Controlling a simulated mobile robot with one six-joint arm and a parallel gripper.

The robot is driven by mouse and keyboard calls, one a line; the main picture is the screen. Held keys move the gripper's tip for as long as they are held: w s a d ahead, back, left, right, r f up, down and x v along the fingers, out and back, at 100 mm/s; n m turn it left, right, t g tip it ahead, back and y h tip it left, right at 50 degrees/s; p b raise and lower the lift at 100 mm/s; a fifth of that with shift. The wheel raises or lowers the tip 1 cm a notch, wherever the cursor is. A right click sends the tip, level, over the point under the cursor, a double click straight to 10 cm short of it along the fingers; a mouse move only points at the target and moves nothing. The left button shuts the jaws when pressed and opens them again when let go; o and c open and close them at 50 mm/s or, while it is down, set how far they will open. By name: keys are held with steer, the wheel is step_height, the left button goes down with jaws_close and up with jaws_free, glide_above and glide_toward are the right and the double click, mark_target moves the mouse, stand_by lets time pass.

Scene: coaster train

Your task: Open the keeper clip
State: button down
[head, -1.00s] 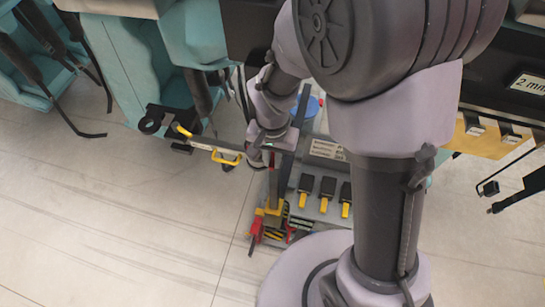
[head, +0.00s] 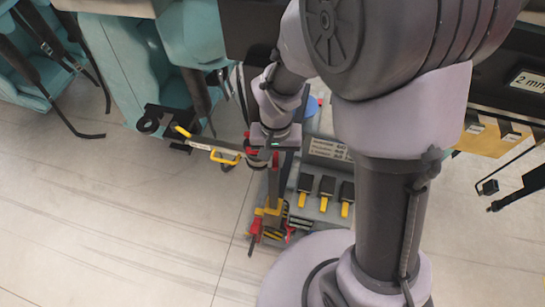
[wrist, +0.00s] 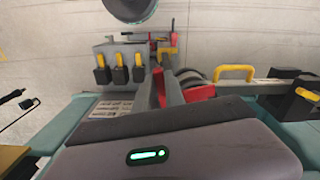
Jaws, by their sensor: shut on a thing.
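My gripper (head: 262,154) is above the dark upright post (head: 274,184), beside the end of the dark bar that carries a yellow handle (head: 225,157). The jaws are shut on a small part that I take to be the keeper clip; the grip is mostly hidden. Red parts show near the jaws in the wrist view, one slim and upright (wrist: 158,88) and one wider (wrist: 200,93); I cannot tell which belong to the clip. My gripper's housing (wrist: 160,150), with a green light, fills the bottom of the wrist view. The yellow handle also shows there (wrist: 235,72).
Several black pedals with yellow stems (head: 326,187) stand right of the post. A yellow bracket with red parts (head: 270,212) is at the post's foot. Teal seats (head: 140,65) are at the upper left. Pale floor (head: 110,215) is clear at the left.

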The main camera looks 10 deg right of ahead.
steer(key=shift+w+d+r+n, duration=0.15)
steer(key=shift+d+n, duration=0.35)
steer(key=shift+n, duration=0.65)
steer(key=shift+w+d+f+n, duration=0.1)
steer(key=shift+d+n, duration=0.35)
steer(key=shift+n, duration=0.75)
steer(key=shift+w+d+r+n, duration=0.15)
steer(key=shift+d+n, duration=0.35)
steer(key=shift+n, duration=0.65)
steer(key=shift+f, duration=0.1)
steer(key=c, duration=1.4)
jaws_free()
step_height(320, 180, up, 17)
steer(key=p, duration=0.4)
steer(key=shift+r, duration=0.2)
steer(key=shift+f, duration=0.15)
